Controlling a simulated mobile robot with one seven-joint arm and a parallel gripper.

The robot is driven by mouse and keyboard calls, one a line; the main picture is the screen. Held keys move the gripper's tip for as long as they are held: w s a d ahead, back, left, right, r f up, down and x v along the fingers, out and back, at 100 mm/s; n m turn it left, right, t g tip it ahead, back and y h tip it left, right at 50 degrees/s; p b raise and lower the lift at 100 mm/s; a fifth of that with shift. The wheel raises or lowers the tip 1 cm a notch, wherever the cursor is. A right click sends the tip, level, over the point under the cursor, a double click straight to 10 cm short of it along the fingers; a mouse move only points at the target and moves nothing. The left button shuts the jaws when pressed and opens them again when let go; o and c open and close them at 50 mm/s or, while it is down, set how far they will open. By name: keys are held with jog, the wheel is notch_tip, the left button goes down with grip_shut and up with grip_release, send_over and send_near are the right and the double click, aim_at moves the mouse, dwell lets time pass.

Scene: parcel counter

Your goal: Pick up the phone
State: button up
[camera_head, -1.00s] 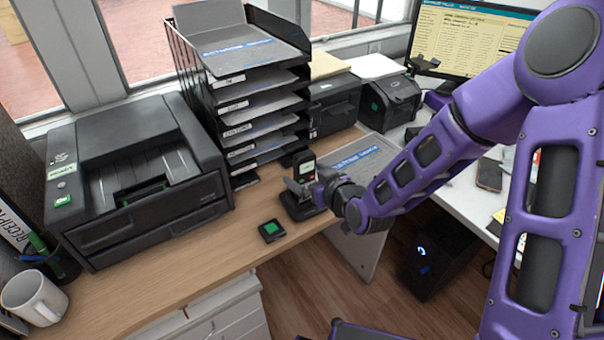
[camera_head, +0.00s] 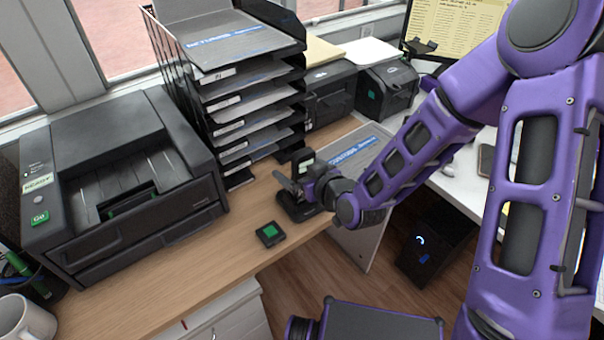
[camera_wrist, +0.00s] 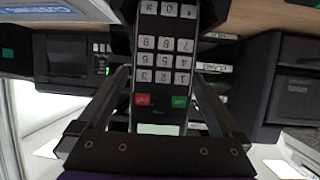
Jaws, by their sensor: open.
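The phone (camera_head: 304,157) is a dark handset with a small pale screen, standing upright in a black base (camera_head: 296,209) on the wooden counter. In the wrist view the phone (camera_wrist: 162,60) shows pale number keys, a red key, a green key and a lit screen, upside down. My gripper (camera_head: 296,185) is at the phone, just above the base. In the wrist view my gripper (camera_wrist: 158,95) is open, with one finger on each side of the handset. Whether the fingers touch it cannot be told. My gripper hides part of the phone's lower body in the head view.
A black printer (camera_head: 125,185) stands at the left. A tall letter-tray stack (camera_head: 240,95) stands close behind the phone. A grey folder (camera_head: 345,160) lies to the right.

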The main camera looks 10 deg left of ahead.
jog(key=shift+c, duration=0.3)
grip_shut()
